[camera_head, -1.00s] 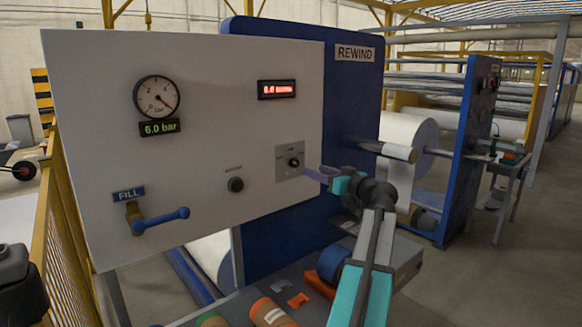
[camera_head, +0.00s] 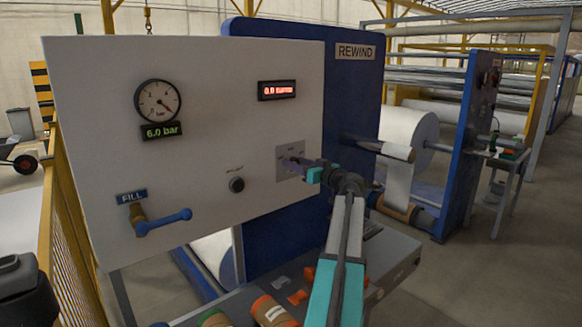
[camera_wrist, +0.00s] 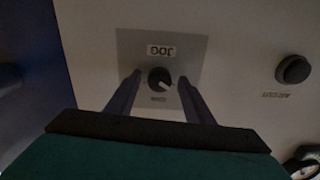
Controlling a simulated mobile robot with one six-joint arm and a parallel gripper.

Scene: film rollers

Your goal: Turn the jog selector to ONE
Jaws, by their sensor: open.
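The selector plate (camera_head: 283,152) also shows on the white panel in the head view, where my fingers hide the knob. My gripper (camera_head: 292,162) is at the plate. In the wrist view its open fingers (camera_wrist: 160,88) stand to the left and right of the knob, with a gap on both sides. Whether the tips reach the panel cannot be told.
A round black button (camera_head: 236,185) sits left of the selector. The white panel (camera_head: 210,110) also carries a 6.0 bar gauge (camera_head: 158,101), a red display (camera_head: 277,90) and a blue FILL lever (camera_head: 163,220). Below lies a bench with rolls (camera_head: 268,309).

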